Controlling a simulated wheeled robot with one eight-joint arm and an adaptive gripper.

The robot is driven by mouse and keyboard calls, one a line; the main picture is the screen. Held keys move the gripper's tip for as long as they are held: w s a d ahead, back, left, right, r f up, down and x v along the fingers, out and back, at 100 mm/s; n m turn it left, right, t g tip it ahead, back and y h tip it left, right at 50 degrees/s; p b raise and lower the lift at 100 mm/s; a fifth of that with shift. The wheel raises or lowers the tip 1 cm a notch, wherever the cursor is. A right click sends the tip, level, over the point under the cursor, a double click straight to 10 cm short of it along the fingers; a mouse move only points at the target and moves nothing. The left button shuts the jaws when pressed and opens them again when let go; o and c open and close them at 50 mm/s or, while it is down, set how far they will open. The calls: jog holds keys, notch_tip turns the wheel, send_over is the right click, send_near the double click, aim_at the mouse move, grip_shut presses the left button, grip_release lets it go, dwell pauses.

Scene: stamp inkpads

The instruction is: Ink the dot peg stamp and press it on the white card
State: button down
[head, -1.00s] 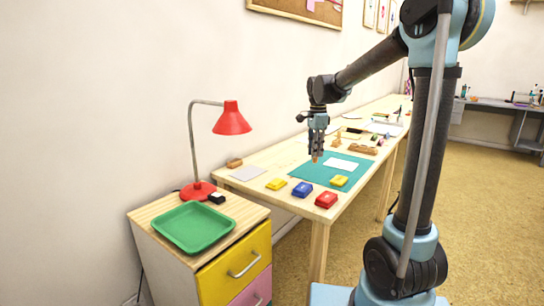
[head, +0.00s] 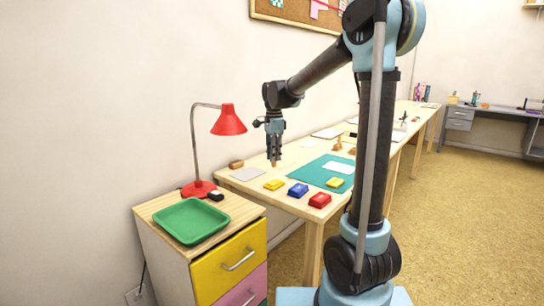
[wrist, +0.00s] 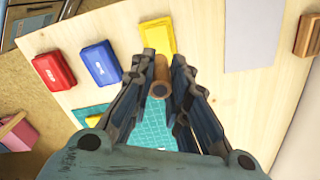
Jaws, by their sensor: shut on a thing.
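My gripper (head: 274,158) is shut on a wooden peg stamp (wrist: 161,78), held upright above the table. The stamp's tip also shows below the fingers in the head view (head: 274,164). The stamp is behind the row of inkpads and left of the mat. A yellow inkpad (head: 274,185), a blue inkpad (head: 298,190) and a red inkpad (head: 319,200) lie along the near table edge. In the wrist view the yellow inkpad (wrist: 157,36) is just beyond the stamp. The white card (head: 338,167) lies on the teal mat (head: 310,176).
A smaller yellow pad (head: 335,182) sits on the mat. A grey sheet (head: 246,174) and a wooden block (head: 236,164) lie at the table's left end. A red lamp (head: 228,122) and a green tray (head: 190,219) stand on the drawer cabinet. More items lie farther along the table.

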aim_at(274, 166)
jog(key=shift+f, duration=0.1)
jog(key=shift+f, duration=2.9)
jog(key=shift+f, duration=0.5)
dwell(0.3)
jog(key=shift+r, duration=0.15)
jog(key=shift+r, duration=0.35)
jog(key=shift+r, duration=0.25)
dwell(0.4)
jog(key=shift+r, duration=2.6)
